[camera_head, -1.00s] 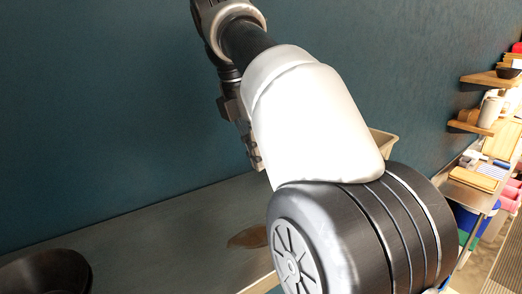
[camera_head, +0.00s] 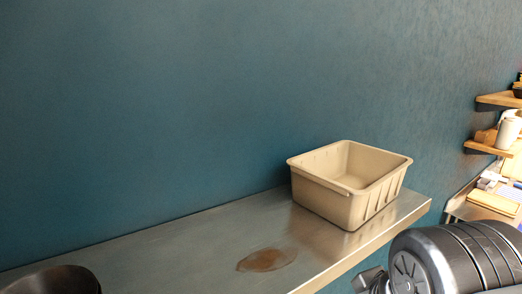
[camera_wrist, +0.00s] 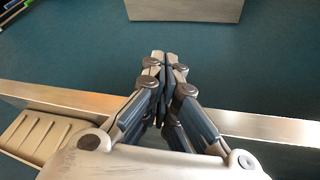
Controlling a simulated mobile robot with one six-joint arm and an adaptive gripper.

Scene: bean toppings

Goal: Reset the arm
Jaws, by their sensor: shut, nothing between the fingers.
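My gripper (camera_wrist: 165,62) shows in the wrist view with its fingertips together and nothing between them. It hangs in free air near the edge of a metal shelf (camera_wrist: 265,126). In the head view the gripper itself is not clearly visible; only a dark rounded part of my arm (camera_head: 440,262) shows at the lower right.
A beige bin (camera_head: 335,198) stands on the metal counter (camera_head: 170,255) against a teal wall. A brown stain (camera_head: 267,260) lies on the counter, and a dark round pan (camera_head: 55,282) is at the lower left. Wooden shelves (camera_head: 488,147) are at the far right.

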